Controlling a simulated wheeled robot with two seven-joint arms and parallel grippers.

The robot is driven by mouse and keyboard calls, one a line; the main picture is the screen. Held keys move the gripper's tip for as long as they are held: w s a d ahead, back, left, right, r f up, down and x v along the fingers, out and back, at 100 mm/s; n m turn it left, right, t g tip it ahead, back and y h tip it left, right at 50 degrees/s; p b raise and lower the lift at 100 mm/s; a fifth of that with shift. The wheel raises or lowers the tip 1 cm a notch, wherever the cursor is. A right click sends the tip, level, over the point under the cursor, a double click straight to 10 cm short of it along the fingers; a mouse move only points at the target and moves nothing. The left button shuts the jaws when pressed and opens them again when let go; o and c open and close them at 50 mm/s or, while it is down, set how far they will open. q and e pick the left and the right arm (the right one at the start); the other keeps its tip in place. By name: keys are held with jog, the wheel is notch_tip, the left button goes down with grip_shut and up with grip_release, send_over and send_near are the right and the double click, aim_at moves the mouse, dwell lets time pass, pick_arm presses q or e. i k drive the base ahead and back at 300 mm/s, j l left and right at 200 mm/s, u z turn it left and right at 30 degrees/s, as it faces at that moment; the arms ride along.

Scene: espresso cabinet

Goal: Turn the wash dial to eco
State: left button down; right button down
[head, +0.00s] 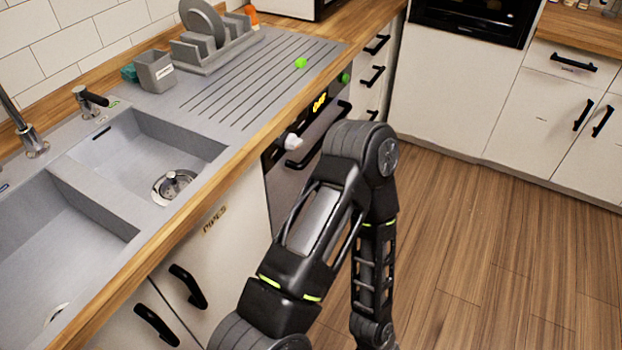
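The dishwasher front (285,190) is a dark panel under the drainboard. A small white knob (291,141), which looks like the wash dial, sticks out at its left end. Neither gripper is in view.
A dark handle (318,134) runs along the dishwasher below the knob. Above are the double sink (140,160) and the drainboard (235,75) with a small green ball (300,63), a dish rack (215,45) and a grey caddy (155,71). The wooden floor (480,250) at right is clear.

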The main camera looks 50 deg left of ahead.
aim_at(293, 142)
jog(key=u, duration=1.4)
jog(key=i+u, duration=0.25)
jog(key=i, duration=0.25)
jog(key=k, duration=0.45)
jog(key=i+l, duration=0.1)
jog(key=l, duration=0.4)
jog(key=i+l, duration=0.15)
jog(key=l, duration=0.4)
jog(key=i+l+u, duration=0.1)
jog(key=l, duration=0.4)
jog(key=i+l, duration=0.15)
jog(key=l, duration=0.35)
jog(key=i+l, duration=0.1)
jog(key=l, duration=0.45)
jog(key=u, duration=0.05)
